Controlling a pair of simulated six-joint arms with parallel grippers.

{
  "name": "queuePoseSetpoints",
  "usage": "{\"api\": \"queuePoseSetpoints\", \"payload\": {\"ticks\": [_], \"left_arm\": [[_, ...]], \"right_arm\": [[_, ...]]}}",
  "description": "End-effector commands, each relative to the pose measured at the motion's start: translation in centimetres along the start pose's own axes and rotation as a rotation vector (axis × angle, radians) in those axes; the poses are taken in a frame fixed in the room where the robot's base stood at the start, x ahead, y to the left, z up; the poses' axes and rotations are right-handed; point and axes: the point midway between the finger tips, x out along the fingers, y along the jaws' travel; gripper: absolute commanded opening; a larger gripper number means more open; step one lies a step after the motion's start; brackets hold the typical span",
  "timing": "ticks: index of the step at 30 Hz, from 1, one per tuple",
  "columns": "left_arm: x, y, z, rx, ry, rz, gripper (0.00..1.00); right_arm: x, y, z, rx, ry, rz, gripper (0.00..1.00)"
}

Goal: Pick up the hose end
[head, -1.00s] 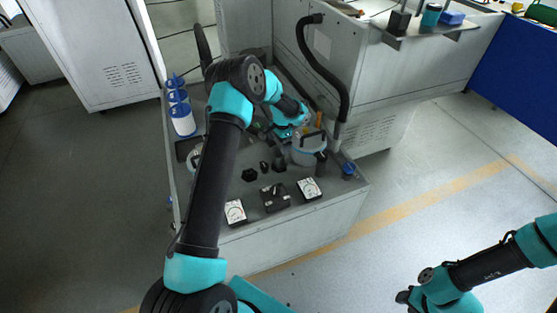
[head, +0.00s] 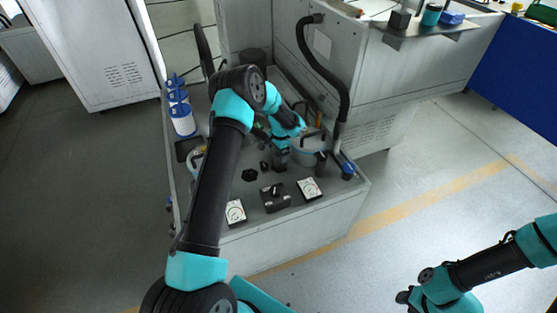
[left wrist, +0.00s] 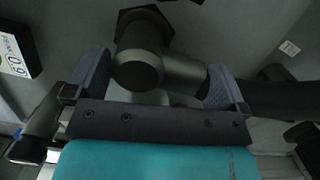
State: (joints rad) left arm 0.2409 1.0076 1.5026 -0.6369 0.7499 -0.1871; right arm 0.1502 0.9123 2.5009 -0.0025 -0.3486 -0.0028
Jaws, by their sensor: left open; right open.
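A black hose (head: 325,66) curves down the grey machine's side in the head view; its lower end is by the table's right edge. My left gripper (head: 280,160) is over the middle of the table. In the left wrist view this gripper (left wrist: 155,88) is open. A dark, round-topped fitting (left wrist: 138,65) shows between its fingers, with a side branch towards the right finger. I cannot tell whether this fitting is the hose end, or whether the fingers touch it. My right gripper (head: 403,297) is open and apart from the table, low at the right.
A lidded grey pot (head: 309,150) stands right of my left gripper. Dial gauges (head: 309,189) and a dark box (head: 274,197) lie along the front. A black hex piece (head: 249,175) lies left of the gripper. Blue-topped bottles (head: 182,118) stand at the back left.

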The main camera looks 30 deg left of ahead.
Motion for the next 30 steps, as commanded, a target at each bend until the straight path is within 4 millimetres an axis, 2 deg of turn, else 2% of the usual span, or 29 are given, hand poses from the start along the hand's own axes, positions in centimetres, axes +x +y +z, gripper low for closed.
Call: {"api": "queuePoseSetpoints", "payload": {"ticks": [5,23,30], "left_arm": [[-0.02,-0.01,0.0,0.0,0.0,0.0,0.98],[-0.03,0.0,0.0,0.0,0.0,0.0,0.41],[-0.18,-0.06,-0.03,0.0,0.001,-0.002,0.39]], "right_arm": [[0.0,0.0,0.0,0.0,0.0,0.0,0.43],[0.0,0.0,0.0,0.0,0.0,0.0,0.43],[0.0,0.0,0.0,0.0,0.0,0.0,0.43]]}}
